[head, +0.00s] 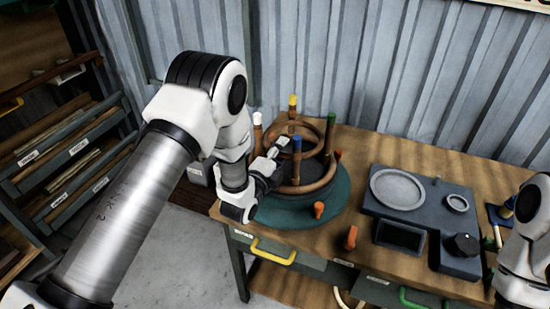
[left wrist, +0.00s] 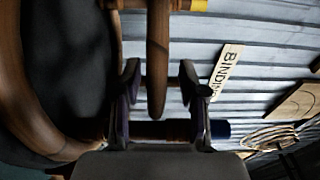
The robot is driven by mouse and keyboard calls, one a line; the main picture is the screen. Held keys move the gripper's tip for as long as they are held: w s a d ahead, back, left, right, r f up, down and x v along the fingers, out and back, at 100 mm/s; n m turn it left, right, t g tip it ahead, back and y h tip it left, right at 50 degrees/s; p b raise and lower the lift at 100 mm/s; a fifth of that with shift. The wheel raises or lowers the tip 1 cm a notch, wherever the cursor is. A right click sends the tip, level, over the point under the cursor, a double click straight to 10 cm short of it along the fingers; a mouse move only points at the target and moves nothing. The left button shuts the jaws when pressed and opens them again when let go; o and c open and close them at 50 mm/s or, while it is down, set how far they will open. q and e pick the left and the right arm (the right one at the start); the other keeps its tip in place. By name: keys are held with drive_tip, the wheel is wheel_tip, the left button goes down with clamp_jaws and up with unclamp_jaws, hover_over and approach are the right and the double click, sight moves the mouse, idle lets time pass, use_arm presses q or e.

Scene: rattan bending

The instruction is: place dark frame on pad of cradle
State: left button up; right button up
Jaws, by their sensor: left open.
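A brown bent-rattan frame (head: 318,184) curves around a dark round disc (head: 314,165) among upright pegs on a green round base (head: 333,200). A second brown loop (head: 305,123) shows above it toward the back. My left gripper (head: 272,165) is at the left side of the loops. In the left wrist view its two fingers (left wrist: 160,98) stand apart, with a brown rod (left wrist: 157,60) between them and a gap on each side. I cannot tell which piece is the dark frame. My right arm shows at the right edge, its gripper out of sight.
The pegs have white, yellow (head: 293,101), green (head: 331,118) and blue (head: 297,144) tops. A grey block (head: 460,192) with a pale round ring (head: 398,189) and a dark knob (head: 464,245) stands to the right on the wooden bench (head: 350,147). A corrugated wall is behind.

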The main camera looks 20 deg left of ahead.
use_arm(q)
drive_tip(key=s+a+b, duration=0.2)
drive_tip(key=s+b, duration=0.2)
drive_tip(key=s, duration=0.7)
drive_tip(key=s+f+n+g+y, duration=0.1)
drive_tip(key=s+f+n+g, duration=0.45)
drive_tip(key=f, duration=0.55)
drive_tip(key=s+f+n+g, duration=0.45)
drive_tip(key=s+f, duration=0.25)
drive_tip(key=f, duration=0.3)
drive_tip(key=s+f+n+g, duration=0.2)
drive_tip(key=s+n, duration=0.1)
drive_tip(key=s, duration=0.2)
drive_tip(key=s+a+f+n+g, duration=0.1)
drive_tip(key=s+f+n+g, duration=0.2)
drive_tip(key=s, duration=0.3)
drive_tip(key=s+a+f+n+g+y, duration=0.1)
drive_tip(key=s+f+n+g, duration=0.1)
drive_tip(key=s, duration=0.4)
drive_tip(key=shift+s+f+n+g, duration=0.15)
drive_tip(key=shift+f+n+g, duration=0.2)
drive_tip(key=shift+n+g, duration=0.45)
drive_tip(key=shift+t, duration=0.3)
